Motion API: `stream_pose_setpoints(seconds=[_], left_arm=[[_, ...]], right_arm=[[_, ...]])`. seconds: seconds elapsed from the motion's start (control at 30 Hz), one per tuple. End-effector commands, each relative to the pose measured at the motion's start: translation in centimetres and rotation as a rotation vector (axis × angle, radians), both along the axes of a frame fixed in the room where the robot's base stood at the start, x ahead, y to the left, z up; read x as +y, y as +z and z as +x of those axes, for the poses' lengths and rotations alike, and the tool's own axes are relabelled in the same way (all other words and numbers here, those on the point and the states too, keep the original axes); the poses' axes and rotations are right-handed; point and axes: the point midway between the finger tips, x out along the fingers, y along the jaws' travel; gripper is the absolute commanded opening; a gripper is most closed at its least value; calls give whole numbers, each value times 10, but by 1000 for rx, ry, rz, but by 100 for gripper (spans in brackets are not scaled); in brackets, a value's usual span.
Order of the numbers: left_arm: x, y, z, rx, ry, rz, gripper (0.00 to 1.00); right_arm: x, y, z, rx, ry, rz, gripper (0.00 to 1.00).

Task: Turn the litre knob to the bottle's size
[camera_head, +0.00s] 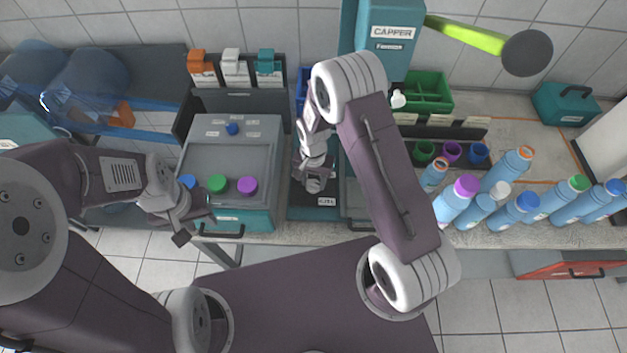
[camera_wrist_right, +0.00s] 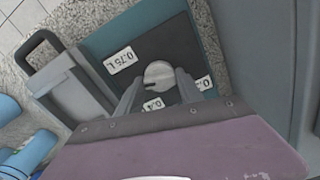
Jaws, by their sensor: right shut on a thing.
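The litre knob (camera_wrist_right: 158,75) is a pale grey disc with a dark notch at its lower left, on a dark dial plate (camera_wrist_right: 188,48). White labels sit around it: "0.75 L" (camera_wrist_right: 122,59) at upper left, one starting "0.4" (camera_wrist_right: 153,104) below, and one partly hidden (camera_wrist_right: 203,83) at right. My right gripper (camera_wrist_right: 157,84) is shut on the knob, a finger on each side; in the head view it reaches down over the plate (camera_head: 299,203). My left gripper (camera_head: 194,226) is open and empty at the counter's front edge. Several blue bottles (camera_head: 452,203) stand at right; their size marks are unreadable.
A teal-based tray with blue, green and purple caps (camera_head: 247,186) lies left of the dial. The teal capper (camera_head: 390,30) rises behind. A green crate (camera_head: 428,92) and coloured cups (camera_head: 451,152) are at back right.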

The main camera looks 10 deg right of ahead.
Motion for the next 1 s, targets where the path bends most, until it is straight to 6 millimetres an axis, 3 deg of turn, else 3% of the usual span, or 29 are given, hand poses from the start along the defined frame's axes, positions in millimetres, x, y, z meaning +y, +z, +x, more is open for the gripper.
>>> stream_pose_setpoints(seconds=[0.5,1.0], left_arm=[[0,-4,0,0,0,0,36],[0,-4,0,0,0,0,36]], right_arm=[[0,-1,-2,4,-406,-1,3],[0,-1,-2,5,-548,-2,3]])
